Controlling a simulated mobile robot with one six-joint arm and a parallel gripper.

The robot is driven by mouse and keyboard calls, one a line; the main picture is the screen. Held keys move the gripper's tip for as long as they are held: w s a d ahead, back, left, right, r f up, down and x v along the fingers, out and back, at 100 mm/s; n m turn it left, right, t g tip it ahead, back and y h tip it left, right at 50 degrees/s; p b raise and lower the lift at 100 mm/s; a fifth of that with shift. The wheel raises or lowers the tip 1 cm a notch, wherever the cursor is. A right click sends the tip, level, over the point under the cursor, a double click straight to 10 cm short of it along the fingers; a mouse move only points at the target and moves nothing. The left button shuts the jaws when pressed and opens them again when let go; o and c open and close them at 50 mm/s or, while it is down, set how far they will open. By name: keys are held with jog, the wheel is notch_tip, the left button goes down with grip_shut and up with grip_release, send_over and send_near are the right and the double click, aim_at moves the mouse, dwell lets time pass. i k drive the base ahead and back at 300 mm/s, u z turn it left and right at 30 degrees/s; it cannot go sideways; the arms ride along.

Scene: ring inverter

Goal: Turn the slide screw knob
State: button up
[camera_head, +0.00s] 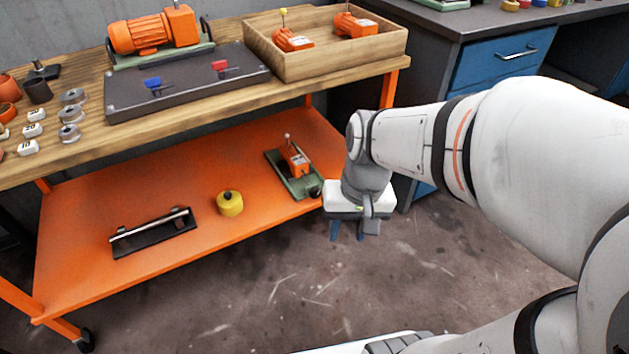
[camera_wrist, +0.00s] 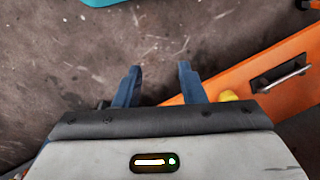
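A green slide base (camera_head: 292,184) carrying an orange block (camera_head: 296,160) with a small upright lever sits on the lower orange shelf, near its right end. A small dark round knob (camera_head: 315,190) shows at the base's near end; I take it for the slide screw knob. My gripper (camera_head: 348,238) hangs pointing down, to the right of and nearer than the knob, apart from it. In the wrist view my gripper (camera_wrist: 159,72) has its two blue fingers apart with only floor between them. The slide and knob cannot be made out in the wrist view.
The orange shelf (camera_head: 160,280) also holds a yellow round piece (camera_head: 230,204) and a black bar-handled holder (camera_head: 153,232). The wooden bench top (camera_head: 200,108) lies above the shelf. A blue-drawer cabinet (camera_head: 495,60) stands at right. The floor (camera_head: 260,300) in front is clear.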

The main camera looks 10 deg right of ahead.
aim_at(314, 193)
jog(key=z, duration=1.25)
jog(key=k, duration=0.6)
jog(key=u, duration=1.65)
jog(key=i, duration=1)
jog(key=u, duration=0.05)
